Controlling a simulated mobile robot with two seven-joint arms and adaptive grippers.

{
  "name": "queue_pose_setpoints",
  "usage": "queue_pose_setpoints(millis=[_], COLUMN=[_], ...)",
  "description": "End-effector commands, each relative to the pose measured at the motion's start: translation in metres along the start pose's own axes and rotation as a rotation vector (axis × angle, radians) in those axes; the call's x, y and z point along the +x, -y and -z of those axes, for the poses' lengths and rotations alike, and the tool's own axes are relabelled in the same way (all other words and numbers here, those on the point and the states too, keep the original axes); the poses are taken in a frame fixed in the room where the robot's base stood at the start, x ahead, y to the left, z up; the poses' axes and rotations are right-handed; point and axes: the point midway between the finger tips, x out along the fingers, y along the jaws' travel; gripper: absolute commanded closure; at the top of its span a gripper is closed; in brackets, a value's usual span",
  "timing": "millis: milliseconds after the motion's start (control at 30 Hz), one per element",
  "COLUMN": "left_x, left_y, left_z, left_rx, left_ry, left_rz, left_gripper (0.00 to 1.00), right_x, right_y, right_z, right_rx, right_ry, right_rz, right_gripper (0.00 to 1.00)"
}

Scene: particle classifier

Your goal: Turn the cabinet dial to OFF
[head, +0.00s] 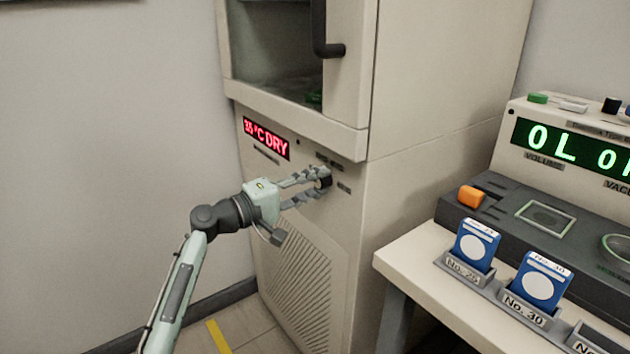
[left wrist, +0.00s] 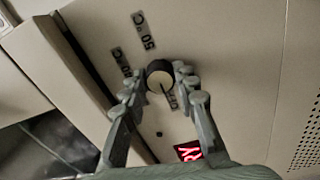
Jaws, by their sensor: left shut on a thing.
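The cabinet dial (head: 325,180) is a small dark round knob on the front of the beige cabinet, below its door. A label there reads 50 °C (left wrist: 143,31); another label (left wrist: 121,62) is hard to read. The red display (head: 266,139) reads 35 °C DRY. My right gripper is not in view.
The cabinet door (head: 350,70) with a black handle (head: 322,35) stands above the dial. A vent grille (head: 297,275) is below. To the right, a bench (head: 410,258) holds a dark instrument (head: 500,215) and blue packets in numbered holders. Floor at lower left is clear.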

Motion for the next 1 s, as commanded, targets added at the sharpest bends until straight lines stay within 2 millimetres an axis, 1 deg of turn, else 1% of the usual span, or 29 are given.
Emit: queue_pose_setpoints(millis=[333, 367, 500, 533, 833, 933, 1000], left_x=[0.0, 0.0, 0.0, 0.0, -0.002, -0.009, -0.02], left_y=[0.001, 0.001, 0.001, 0.001, 0.0, 0.001, 0.002], left_z=[0.0, 0.0, 0.0, 0.0, 0.0, 0.0, 0.0], left_rx=[-0.007, -0.007, -0.006, -0.006, -0.004, -0.003, -0.001], left_ry=[0.0, 0.0, 0.0, 0.0, 0.0, -0.001, -0.001], left_rz=[0.0, 0.0, 0.0, 0.0, 0.0, 0.001, 0.003], left_gripper=[1.0, 0.7, 0.53, 0.5, 0.5, 0.5, 0.5], right_x=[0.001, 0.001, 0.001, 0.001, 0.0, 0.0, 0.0], right_y=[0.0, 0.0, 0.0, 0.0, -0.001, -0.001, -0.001], right_z=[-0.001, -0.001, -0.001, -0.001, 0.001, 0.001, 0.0], right_rx=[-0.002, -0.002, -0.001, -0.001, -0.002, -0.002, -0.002], right_ry=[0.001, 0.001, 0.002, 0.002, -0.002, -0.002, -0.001], right_rz=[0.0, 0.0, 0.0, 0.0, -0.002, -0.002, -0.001], right_gripper=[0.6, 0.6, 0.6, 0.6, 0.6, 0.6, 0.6])
